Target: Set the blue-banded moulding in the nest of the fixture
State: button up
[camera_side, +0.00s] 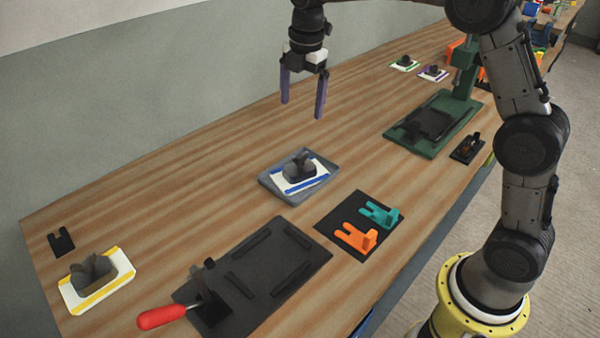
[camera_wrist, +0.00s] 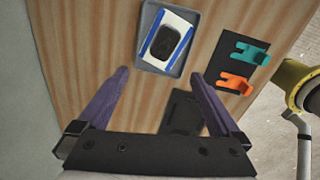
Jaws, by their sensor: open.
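The blue-banded moulding (camera_side: 300,173) is a white plate with blue bands and a dark raised block on top. It lies in a shallow grey tray (camera_side: 270,184), turned a little against the tray's sides. In the wrist view the moulding (camera_wrist: 166,42) is ahead of the fingertips, near the top. A black fixture (camera_side: 283,281) with raised rails and a red-handled clamp (camera_side: 162,317) lies at the front; its bare middle shows. Part of a black plate (camera_wrist: 181,113) shows between the fingers in the wrist view. My gripper (camera_side: 302,107) is open and empty, above the table behind the tray.
A black mat (camera_side: 328,222) with teal (camera_side: 380,214) and orange (camera_side: 355,237) brackets lies right of the tray. A yellow-banded moulding (camera_side: 97,281) is at the front left. A green fixture (camera_side: 433,122) stands further back. Bare table lies left of the tray.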

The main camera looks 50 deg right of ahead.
aim_at(300, 158)
jog(key=shift+g, duration=0.5)
jog(key=f, duration=1.2)
jog(key=shift+w+d+f, duration=0.1)
jog(key=shift+w+f, duration=0.25)
jog(key=shift+w, duration=0.05)
jog(key=shift+s+f, duration=0.15)
jog(key=shift+f, duration=2.7)
jog(key=shift+c, duration=0.3)
grip_shut()
jog(key=shift+r, duration=0.1)
